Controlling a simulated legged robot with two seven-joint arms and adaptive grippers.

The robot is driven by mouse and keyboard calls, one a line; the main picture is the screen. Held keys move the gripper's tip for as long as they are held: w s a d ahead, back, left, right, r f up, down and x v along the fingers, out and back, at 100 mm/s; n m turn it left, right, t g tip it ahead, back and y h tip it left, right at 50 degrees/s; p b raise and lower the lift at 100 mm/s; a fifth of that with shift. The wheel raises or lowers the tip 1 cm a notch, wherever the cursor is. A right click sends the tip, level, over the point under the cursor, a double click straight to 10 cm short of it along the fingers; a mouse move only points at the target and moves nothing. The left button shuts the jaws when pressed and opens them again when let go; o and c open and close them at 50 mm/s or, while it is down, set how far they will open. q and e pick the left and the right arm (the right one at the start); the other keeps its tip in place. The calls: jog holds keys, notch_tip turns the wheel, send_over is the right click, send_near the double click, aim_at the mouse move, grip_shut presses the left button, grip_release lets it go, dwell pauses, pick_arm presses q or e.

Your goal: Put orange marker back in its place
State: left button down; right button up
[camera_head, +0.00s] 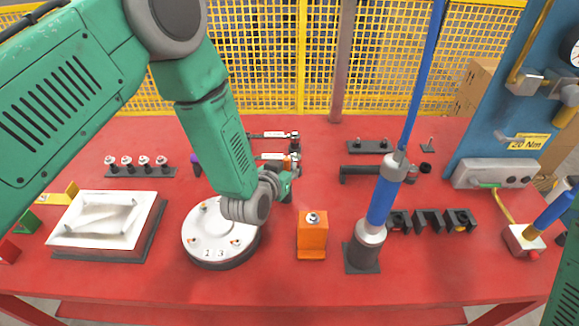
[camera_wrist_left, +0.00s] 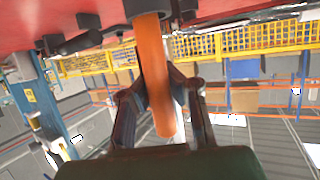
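The orange marker (camera_wrist_left: 153,70) is a long orange cylinder filling the middle of the left wrist view, with a dark ring-like part at its upper end. The two dark fingers of my left gripper (camera_wrist_left: 165,85) lie along both sides of it and appear closed around it. In the head view my left gripper (camera_head: 292,172) is over the middle of the red table, beyond the round white part. It is partly hidden by my wrist, and only a small orange bit shows there. Whether the marker's end touches a holder is not clear. My right gripper is out of view.
The red table (camera_head: 120,285) carries a white round part (camera_head: 205,232), an orange block (camera_head: 312,238), a blue upright tool (camera_head: 384,195) and black holders (camera_head: 432,219). A white rectangular part (camera_head: 100,220) lies left. A blue panel (camera_head: 500,110) stands right; yellow mesh is behind.

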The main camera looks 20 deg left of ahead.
pick_arm(q)
jog(key=shift+f+b, duration=0.3)
jog(key=shift+f, duration=0.2)
jog(key=c, duration=1.6)
grip_release()
jog(key=shift+c, duration=0.2)
jog(key=shift+r, duration=0.1)
jog(key=shift+s, duration=0.15)
jog(key=v, duration=1.1)
jog(key=shift+s, duration=0.25)
jog(key=shift+r, duration=0.1)
